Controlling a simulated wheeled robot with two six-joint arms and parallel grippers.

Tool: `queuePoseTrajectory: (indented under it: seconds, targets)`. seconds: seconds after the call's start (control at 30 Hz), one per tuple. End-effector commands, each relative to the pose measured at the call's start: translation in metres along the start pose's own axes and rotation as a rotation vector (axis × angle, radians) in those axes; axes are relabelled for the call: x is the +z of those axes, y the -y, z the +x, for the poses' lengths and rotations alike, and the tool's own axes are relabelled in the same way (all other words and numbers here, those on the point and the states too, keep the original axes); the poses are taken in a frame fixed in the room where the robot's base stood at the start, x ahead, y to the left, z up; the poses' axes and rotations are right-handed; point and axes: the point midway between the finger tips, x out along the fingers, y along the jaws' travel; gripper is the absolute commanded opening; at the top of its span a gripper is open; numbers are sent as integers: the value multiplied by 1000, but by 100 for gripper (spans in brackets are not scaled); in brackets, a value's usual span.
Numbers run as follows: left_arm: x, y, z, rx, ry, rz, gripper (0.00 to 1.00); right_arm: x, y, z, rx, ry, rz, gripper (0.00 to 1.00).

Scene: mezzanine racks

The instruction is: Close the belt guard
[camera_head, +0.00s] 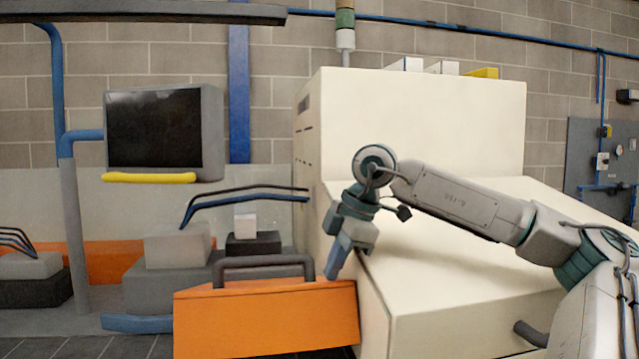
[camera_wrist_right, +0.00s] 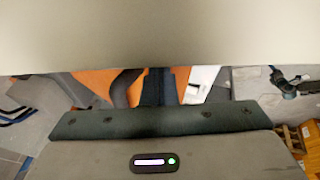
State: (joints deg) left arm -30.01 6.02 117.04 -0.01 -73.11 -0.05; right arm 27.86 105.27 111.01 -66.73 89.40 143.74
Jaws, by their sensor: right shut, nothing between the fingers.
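The belt guard appears to be the orange cover (camera_head: 265,322) at the bottom centre of the head view. It stands in front of the cream machine's left side, with a dark bar handle (camera_head: 262,262) along its top edge. My right gripper (camera_head: 333,272) points down at the handle's right end, near the guard's top right corner. Its fingers are shut and empty; whether they touch the guard is unclear. In the right wrist view, the shut fingers (camera_wrist_right: 158,88) are beside the dark handle (camera_wrist_right: 123,88), with orange behind. My left gripper is out of view.
The cream machine (camera_head: 440,115) fills the centre right, its sloping front under my right arm. A monitor (camera_head: 165,130) stands at the left. Grey blocks (camera_head: 178,246) and blue bent bars sit behind the guard. A pale surface (camera_wrist_right: 160,35) blocks the wrist view's upper part.

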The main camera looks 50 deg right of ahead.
Motion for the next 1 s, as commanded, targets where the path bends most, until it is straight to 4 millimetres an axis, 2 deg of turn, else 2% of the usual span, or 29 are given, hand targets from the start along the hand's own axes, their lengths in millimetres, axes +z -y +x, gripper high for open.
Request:
queuePoseTrajectory:
  seconds: [0.13,0.3,0.87,1.0]
  targets:
    - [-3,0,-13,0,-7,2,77,1,2,3,6,1,-2,0]
    - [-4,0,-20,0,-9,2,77,1,2,3,9,2,-3,0]
    - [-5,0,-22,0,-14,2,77,1,-1,-1,10,1,-3,0]
    - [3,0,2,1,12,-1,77,4,-8,-12,10,1,-2,0]
